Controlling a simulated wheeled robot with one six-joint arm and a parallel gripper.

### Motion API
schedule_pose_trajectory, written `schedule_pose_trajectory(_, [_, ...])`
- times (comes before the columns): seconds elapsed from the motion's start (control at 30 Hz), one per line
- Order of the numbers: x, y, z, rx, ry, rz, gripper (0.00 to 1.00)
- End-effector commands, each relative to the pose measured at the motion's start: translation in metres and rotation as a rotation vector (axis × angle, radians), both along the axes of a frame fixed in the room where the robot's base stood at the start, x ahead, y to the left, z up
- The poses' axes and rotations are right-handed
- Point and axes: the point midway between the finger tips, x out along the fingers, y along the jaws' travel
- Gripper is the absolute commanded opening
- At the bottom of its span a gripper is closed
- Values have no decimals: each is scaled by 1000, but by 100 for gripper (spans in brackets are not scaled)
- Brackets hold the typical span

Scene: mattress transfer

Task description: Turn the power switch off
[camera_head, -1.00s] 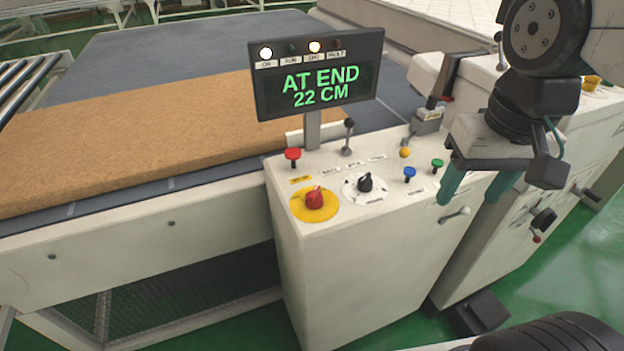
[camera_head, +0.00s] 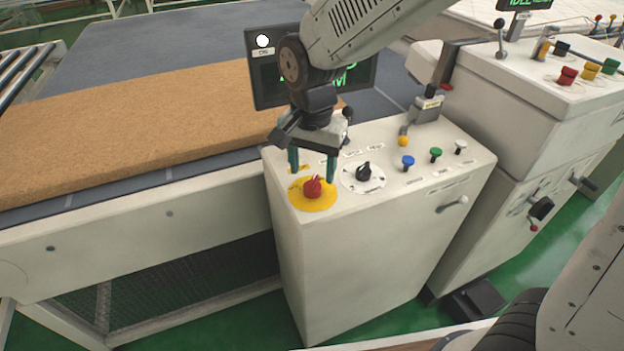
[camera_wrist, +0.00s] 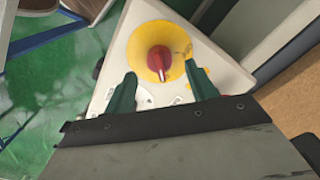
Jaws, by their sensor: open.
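The power switch is a red rotary knob (camera_head: 313,187) on a round yellow plate (camera_head: 325,204), at the near left corner of the white control box top. The red knob also shows in the wrist view (camera_wrist: 159,58), on its yellow plate (camera_wrist: 140,38). My gripper (camera_head: 312,170) is open, with its two green fingers apart and nothing between them. It hangs just above and behind the knob. In the wrist view my gripper's fingertips (camera_wrist: 160,76) point towards the knob, on either side of its near edge. I cannot tell whether they touch it.
A black selector knob (camera_head: 363,170) sits right of the switch. Blue (camera_head: 407,161) and green (camera_head: 435,153) buttons and a lever (camera_head: 403,135) stand farther right. A display screen (camera_head: 262,90) stands behind, partly hidden by my arm. A brown mattress slab (camera_head: 150,125) lies on the left.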

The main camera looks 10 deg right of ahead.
Motion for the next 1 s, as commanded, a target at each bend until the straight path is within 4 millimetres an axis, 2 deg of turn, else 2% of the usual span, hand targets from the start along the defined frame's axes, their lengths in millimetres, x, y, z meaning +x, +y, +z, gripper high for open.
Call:
schedule_pose_trajectory(0.1, [-1, 0, -20, -2, 3, 0, 56])
schedule_pose_trajectory(0.23, [-1, -1, -34, -2, 3, 1, 56])
schedule_pose_trajectory(0.6, [0, 0, -40, 0, 0, 1, 56])
schedule_pose_trajectory(0.77, [0, 0, -40, 0, 0, 1, 12])
schedule_pose_trajectory(1.0, [0, 0, -40, 0, 0, 10, 12])
